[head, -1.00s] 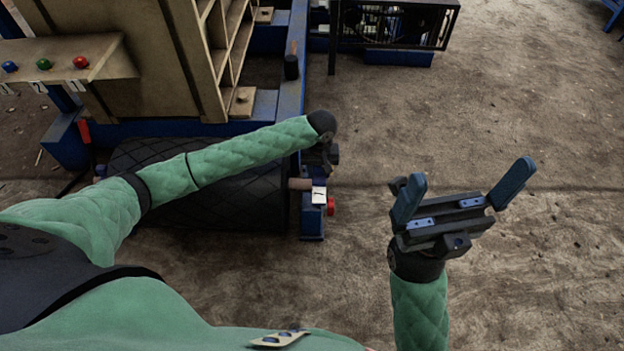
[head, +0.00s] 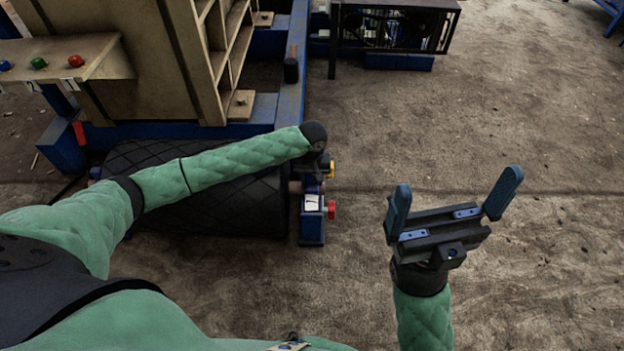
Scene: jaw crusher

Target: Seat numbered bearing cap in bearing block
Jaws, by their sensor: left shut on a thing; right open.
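The blue bearing block (head: 312,231) stands on the floor at the right end of the black roller, with a red part (head: 331,209) on its right side. A white number plate (head: 312,201), which looks to be on the bearing cap, shows above the block. My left gripper (head: 312,182) is over the block, seen from above and partly hidden by its own wrist. It is shut on what appears to be the cap; the grip itself and any contact between cap and block are unclear. My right gripper (head: 455,184) is open and empty, apart from the block.
The black ribbed roller (head: 200,205) lies under my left arm. A blue frame (head: 291,85) and a wooden shelf stand behind it. A ledge at upper left holds blue, green and red knobs (head: 75,61). The floor on the right is clear.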

